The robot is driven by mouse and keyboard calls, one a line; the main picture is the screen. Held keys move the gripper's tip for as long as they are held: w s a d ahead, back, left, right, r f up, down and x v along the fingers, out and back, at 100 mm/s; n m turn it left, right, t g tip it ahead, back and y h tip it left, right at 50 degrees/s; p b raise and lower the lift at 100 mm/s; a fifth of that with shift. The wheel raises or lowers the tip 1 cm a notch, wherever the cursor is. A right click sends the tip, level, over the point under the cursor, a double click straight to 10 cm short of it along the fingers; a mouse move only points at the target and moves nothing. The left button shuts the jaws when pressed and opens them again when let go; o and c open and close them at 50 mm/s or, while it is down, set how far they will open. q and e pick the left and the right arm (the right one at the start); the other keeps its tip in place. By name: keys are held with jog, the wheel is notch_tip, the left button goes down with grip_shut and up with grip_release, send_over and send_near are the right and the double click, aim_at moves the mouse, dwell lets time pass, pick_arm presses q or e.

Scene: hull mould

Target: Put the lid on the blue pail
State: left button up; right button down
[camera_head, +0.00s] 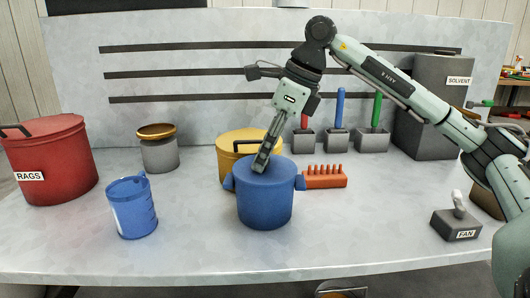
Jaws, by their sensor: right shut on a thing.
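The blue pail (264,210) stands upright in the middle of the table, with a stubby lug at each side. A blue lid (282,173) is at its top, level and covering the mouth. I cannot tell whether it rests fully on the rim. My right gripper (261,163) comes down from above and is shut on the lid, with its fingertips over the lid's middle. The fingers hide the lid's grip. My left gripper is not in view.
A yellow pail (232,144) stands close behind the blue one. An orange block with pegs (324,182) lies just right. A blue jug (132,208) and red RAGS bin (55,160) are left. The FAN switch box (455,226) is right. The table front is clear.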

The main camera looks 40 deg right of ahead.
dwell(0.3)
jog(key=c, duration=1)
grip_release()
jog(key=v, duration=1.2)
jog(key=shift+f, duration=0.1)
